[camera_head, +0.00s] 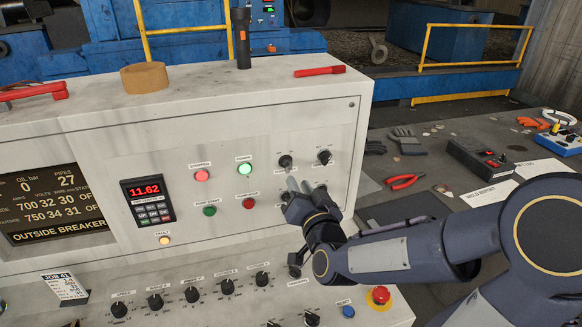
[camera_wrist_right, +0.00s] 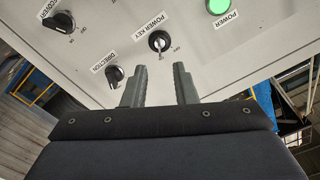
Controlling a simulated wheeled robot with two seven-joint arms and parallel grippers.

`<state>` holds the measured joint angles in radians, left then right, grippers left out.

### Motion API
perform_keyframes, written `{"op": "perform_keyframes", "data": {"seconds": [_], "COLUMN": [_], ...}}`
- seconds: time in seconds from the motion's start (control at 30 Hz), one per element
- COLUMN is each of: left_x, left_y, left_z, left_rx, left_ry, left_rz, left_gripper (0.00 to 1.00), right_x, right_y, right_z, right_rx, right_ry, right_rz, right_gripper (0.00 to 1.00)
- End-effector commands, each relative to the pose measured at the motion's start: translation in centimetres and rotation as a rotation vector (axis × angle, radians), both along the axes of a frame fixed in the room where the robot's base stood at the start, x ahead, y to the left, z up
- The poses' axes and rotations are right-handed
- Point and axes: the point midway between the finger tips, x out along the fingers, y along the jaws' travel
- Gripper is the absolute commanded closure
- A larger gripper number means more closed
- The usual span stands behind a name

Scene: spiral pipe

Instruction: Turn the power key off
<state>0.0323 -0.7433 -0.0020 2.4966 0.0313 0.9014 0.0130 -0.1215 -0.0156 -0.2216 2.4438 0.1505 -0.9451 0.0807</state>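My left gripper is not in view.
The direction knob (camera_wrist_right: 115,76) and recovery knob (camera_wrist_right: 58,21) are close to the key. The green power lamp (camera_wrist_right: 220,5) is lit. A red emergency button (camera_head: 380,295) is on the lower ledge. A flashlight (camera_head: 242,38) stands on the console top.

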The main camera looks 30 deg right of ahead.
Motion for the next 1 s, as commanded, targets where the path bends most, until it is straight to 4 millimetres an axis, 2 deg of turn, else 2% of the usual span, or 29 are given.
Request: {"op": "perform_keyframes", "data": {"seconds": [0.2, 0.4, 0.57, 0.8, 1.0], "left_x": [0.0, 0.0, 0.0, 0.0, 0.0], "left_y": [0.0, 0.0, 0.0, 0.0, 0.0], "left_z": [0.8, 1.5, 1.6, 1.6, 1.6], "left_rx": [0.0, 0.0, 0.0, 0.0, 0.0], "left_ry": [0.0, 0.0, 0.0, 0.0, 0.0], "left_rz": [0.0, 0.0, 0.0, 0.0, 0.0], "left_gripper": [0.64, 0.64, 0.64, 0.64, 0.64], "right_x": [3.4, 6.0, 6.8, 6.9, 6.8], "right_y": [-0.8, -1.5, -1.7, -1.7, -1.7], "right_z": [0.1, 0.1, 0.0, 0.0, 0.0], "right_rx": [-0.002, -0.002, -0.001, -0.001, -0.001], "right_ry": [0.002, 0.001, 0.0, 0.0, 0.0], "right_rz": [-0.001, -0.001, 0.0, 0.0, 0.0], "right_gripper": [0.75, 0.75, 0.75, 0.75, 1.0]}}
